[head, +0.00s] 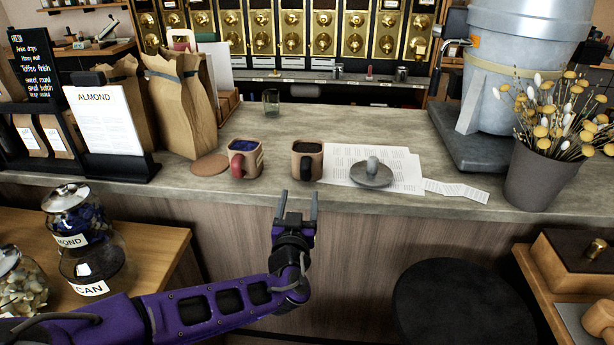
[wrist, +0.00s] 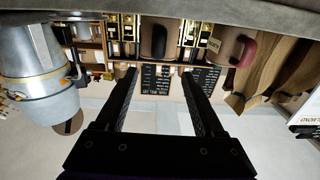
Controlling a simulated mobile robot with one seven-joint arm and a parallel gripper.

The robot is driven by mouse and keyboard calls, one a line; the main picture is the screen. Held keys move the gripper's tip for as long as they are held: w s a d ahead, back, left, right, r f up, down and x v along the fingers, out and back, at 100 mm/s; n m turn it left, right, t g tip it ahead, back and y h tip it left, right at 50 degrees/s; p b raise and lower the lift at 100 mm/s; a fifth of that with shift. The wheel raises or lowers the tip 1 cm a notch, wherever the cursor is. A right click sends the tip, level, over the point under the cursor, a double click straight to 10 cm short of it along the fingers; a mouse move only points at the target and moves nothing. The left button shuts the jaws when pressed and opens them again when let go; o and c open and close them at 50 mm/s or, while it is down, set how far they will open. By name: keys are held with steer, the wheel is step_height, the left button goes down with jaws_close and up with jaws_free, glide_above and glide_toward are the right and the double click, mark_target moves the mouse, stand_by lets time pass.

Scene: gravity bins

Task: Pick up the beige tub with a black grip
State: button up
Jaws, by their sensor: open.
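The beige tub with a black grip (head: 308,152) stands upright on the counter near its front edge, its dark grip facing me. It also shows upside down at the top of the wrist view (wrist: 148,38), beyond the fingertips. My gripper (head: 297,207) is open and empty, in front of the counter's edge, with its fingers pointing toward this tub but apart from it. Both fingers also show in the wrist view (wrist: 158,80). A similar beige tub with a red grip (head: 250,152) stands just left of it and holds something dark blue.
The counter (head: 390,118) has printed sheets (head: 345,158) and a grey lid with a knob (head: 371,176) right of the tub. A brown round lid (head: 210,165), paper bag (head: 184,110) and sign (head: 106,118) stand left. A flower pot (head: 540,175) is far right.

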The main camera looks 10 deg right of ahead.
mark_target(305, 172)
steer(key=x, duration=0.6)
steer(key=shift+d+f+x, duration=0.1)
steer(key=shift+f+x, duration=0.1)
steer(key=shift+x, duration=1.25)
steer(key=shift+d+f+x, duration=0.1)
steer(key=shift+f+x, duration=0.1)
steer(key=shift+x, duration=1.25)
jaws_close()
